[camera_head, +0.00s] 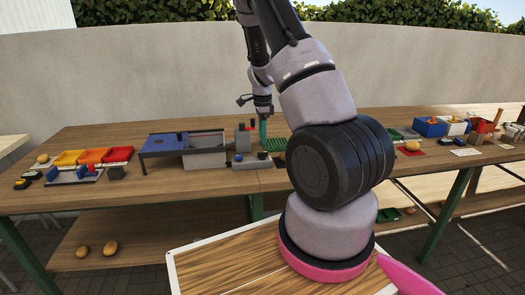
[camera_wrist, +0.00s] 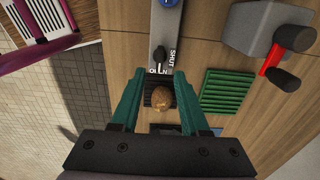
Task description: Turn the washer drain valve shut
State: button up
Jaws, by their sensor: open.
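The drain valve shows in the wrist view as a small black handle (camera_wrist: 160,57) on a grey strip (camera_wrist: 161,28). White OPEN and SHUT lettering is printed beside it; OPEN is at the handle's near end and SHUT along its right side. The exact handle angle is hard to tell. My gripper (camera_wrist: 160,78) is open, with its green fingers on either side of a potato (camera_wrist: 163,97) on a black grate, just short of the valve. In the head view my gripper (camera_head: 263,122) hangs over the bench, and the grey strip (camera_head: 250,163) is below it.
A blue knob (camera_wrist: 168,3) sits farther along the strip. A grey box with a red-and-black lever (camera_wrist: 278,63) and a green grate (camera_wrist: 222,91) are at right. The blue-topped unit (camera_head: 166,143) and coloured bins (camera_head: 93,155) stand at left on the bench (camera_head: 60,198).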

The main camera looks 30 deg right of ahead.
aim_at(263, 155)
notch_tip(263, 155, down, 6)
jog(key=shift+f, duration=0.25)
grip_shut()
